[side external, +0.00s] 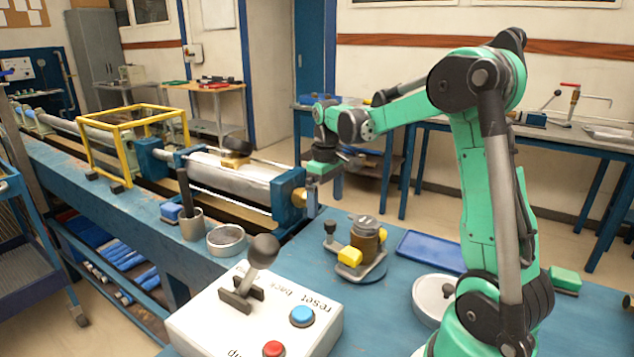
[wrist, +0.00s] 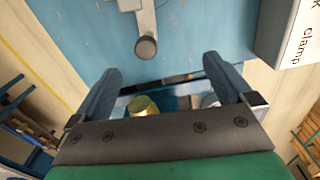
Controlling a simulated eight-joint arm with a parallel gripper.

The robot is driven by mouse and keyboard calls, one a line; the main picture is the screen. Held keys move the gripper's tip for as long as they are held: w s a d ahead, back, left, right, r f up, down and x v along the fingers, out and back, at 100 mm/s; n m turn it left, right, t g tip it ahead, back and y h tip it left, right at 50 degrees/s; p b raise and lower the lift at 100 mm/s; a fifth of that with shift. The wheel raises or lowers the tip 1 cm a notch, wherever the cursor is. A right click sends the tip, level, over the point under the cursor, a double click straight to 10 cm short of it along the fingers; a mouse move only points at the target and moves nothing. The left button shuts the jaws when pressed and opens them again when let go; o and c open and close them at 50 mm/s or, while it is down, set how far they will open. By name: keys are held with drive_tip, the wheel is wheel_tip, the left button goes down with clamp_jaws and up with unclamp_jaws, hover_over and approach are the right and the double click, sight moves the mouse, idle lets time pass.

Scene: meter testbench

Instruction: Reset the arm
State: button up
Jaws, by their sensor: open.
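My teal arm reaches left over the blue bench, bent at the elbow. My gripper (side external: 318,176) hangs at the right end of the bench rig, close to the blue end block (side external: 289,200) and its brass fitting (side external: 300,197). I cannot tell whether it touches them. In the wrist view, my gripper (wrist: 163,78) has its two dark fingers wide apart, with nothing held between them. A yellowish brass part (wrist: 143,105) shows below and between the fingers, partly hidden by the gripper body. The white control box (side external: 255,315) has a lever, a blue button (side external: 302,316) labelled "reset" and a red button (side external: 273,349).
A brown meter on a fixture (side external: 365,245), a blue tray (side external: 430,251) and a round white dish (side external: 434,298) stand right of the rig. A cup with a dark handle (side external: 192,222) and a grey ring (side external: 226,239) stand at left. A yellow frame (side external: 130,119) spans the rig.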

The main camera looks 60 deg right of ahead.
sight(330, 222)
drive_tip(key=shift+f, duration=1.95)
drive_tip(key=shift+d, duration=0.1)
drive_tip(key=c, duration=0.4)
drive_tip(key=shift+d+r+m, duration=0.15)
drive_tip(key=shift+r+m, duration=0.2)
drive_tip(key=shift+m, duration=0.45)
drive_tip(key=shift+c, duration=0.6)
drive_tip(key=m, duration=0.2)
drive_tip(key=r+m, duration=0.1)
drive_tip(key=m, duration=0.1)
drive_tip(key=d+r+m, duration=0.1)
drive_tip(key=m, duration=0.1)
drive_tip(key=shift+r, duration=0.2)
drive_tip(key=shift+d+r+m, duration=0.1)
drive_tip(key=shift+r+m, duration=0.1)
drive_tip(key=shift+m, duration=0.9)
drive_tip(key=shift+f, duration=2.7)
